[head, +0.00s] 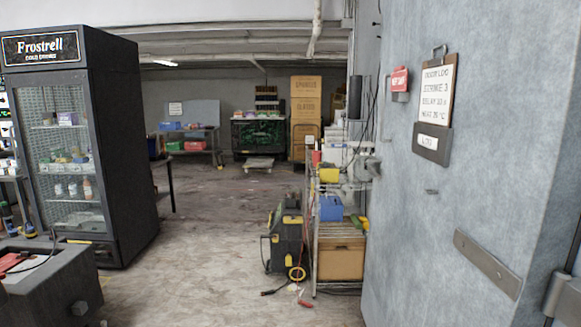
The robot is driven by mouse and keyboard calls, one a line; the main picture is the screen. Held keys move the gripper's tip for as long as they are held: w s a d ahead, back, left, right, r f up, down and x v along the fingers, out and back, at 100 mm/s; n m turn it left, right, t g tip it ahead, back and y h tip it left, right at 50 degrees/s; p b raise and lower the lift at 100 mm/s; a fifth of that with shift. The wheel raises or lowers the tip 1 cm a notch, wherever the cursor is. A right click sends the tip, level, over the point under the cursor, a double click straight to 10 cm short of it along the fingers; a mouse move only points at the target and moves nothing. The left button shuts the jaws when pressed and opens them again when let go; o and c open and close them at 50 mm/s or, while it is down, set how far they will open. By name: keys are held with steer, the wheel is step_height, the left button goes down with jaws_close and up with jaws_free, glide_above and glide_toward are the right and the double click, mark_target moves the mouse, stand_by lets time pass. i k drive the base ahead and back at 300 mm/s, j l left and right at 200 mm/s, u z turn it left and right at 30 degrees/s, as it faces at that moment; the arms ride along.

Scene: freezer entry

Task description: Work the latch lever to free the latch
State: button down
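A large grey freezer door (465,200) fills the right of the head view. A pale grey fitting (364,170) shows at the door's left edge. It may be the latch and its lever, but it is too small and cluttered to tell. A flat metal strap (487,264) is fixed low on the door's face, and a dark metal fitting (566,296) shows at the far right edge. My gripper is not in view.
A dark drinks fridge (118,150) stands at left. Floor (190,280) between is largely clear.

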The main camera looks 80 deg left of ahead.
mark_target(369, 165)
steer(key=u, duration=1.85)
steer(key=i+j+z, duration=0.2)
steer(key=i+j, duration=1.05)
steer(key=i, duration=0.5)
steer(key=i+j+z, duration=0.2)
steer(key=i+j, duration=1.35)
steer(key=i, duration=0.1)
